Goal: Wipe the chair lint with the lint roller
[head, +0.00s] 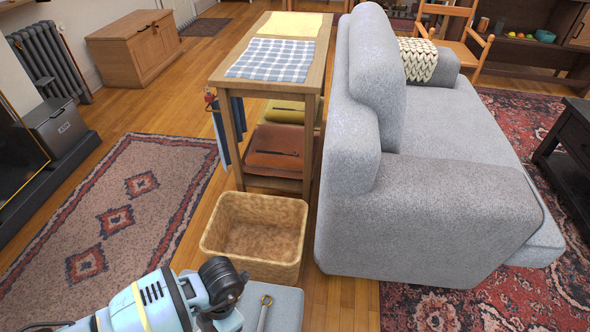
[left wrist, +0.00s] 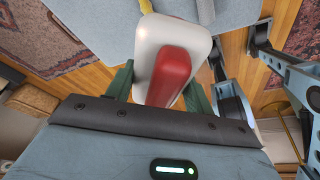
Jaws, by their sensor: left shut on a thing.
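A grey upholstered sofa chair (head: 430,210) stands at the right in the head view, its tall back toward the wooden table. Faint pale specks (head: 352,128) show on the outer side of its back; I cannot tell for sure whether they are lint. In the left wrist view my left gripper (left wrist: 160,88) is shut on a red-and-white thing (left wrist: 172,76), seen end-on, which looks like the lint roller. Its far end is hidden. In the head view my left arm enters at the bottom left, but its fingers are out of the picture. My right gripper is not in view.
A woven basket (head: 222,224) stands on the floor left of the sofa chair. Behind it is a wooden table (head: 216,78) with cloths on top and cushions below. A patterned rug (head: 140,160) lies clear at left. A dark low table (head: 570,140) is at the right edge.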

